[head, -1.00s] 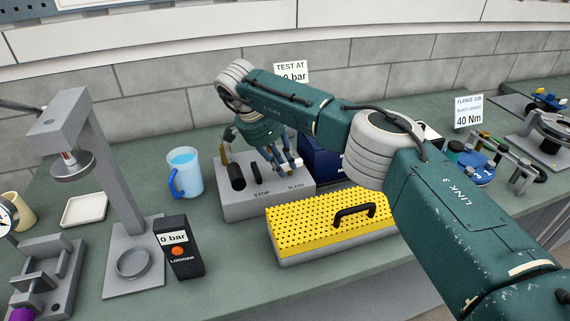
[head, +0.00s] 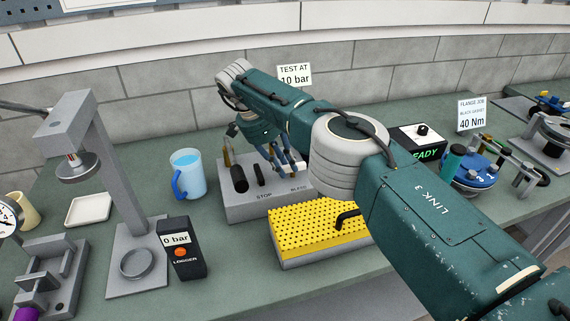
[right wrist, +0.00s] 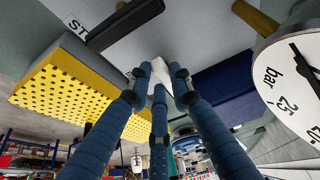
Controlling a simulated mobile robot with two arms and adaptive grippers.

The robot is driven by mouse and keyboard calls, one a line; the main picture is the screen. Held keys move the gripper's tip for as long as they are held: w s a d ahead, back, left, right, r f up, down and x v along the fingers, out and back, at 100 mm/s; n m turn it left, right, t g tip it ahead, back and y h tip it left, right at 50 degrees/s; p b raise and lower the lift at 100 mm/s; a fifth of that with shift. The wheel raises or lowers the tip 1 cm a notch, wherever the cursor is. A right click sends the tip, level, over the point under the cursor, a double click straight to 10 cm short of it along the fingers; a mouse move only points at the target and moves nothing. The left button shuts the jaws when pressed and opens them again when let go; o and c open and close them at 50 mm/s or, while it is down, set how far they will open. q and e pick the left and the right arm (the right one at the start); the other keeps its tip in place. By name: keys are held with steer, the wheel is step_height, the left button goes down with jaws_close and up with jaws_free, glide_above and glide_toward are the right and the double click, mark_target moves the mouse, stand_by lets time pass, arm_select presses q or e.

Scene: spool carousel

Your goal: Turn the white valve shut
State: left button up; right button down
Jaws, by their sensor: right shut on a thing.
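My right gripper (head: 288,166) reaches down over the grey stop-and-bleed block (head: 240,208), above its BLEED label. Its blue fingers (right wrist: 158,95) are closed around the small white valve (right wrist: 161,73) in the right wrist view. In the head view the fingers largely hide the valve, so its exact angle cannot be told. A black handle (head: 239,180) stands on the block near the STOP label and also shows in the right wrist view (right wrist: 122,22). A pressure gauge marked bar (right wrist: 290,78) is beside the fingers in the right wrist view. My left gripper is out of view.
A yellow perforated cover (head: 315,232) lies in front of the block. A blue jug (head: 188,175) stands to its left, with a logger reading 0 bar (head: 182,250) and a grey press (head: 118,180). A black box showing green letters (head: 420,142) stands behind my right arm.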

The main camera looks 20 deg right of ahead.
steer(key=shift+r, duration=0.1)
steer(key=c, duration=1.5)
jaws_free()
steer(key=shift+a, duration=0.1)
steer(key=shift+c, duration=0.2)
steer(key=shift+n, duration=0.3)
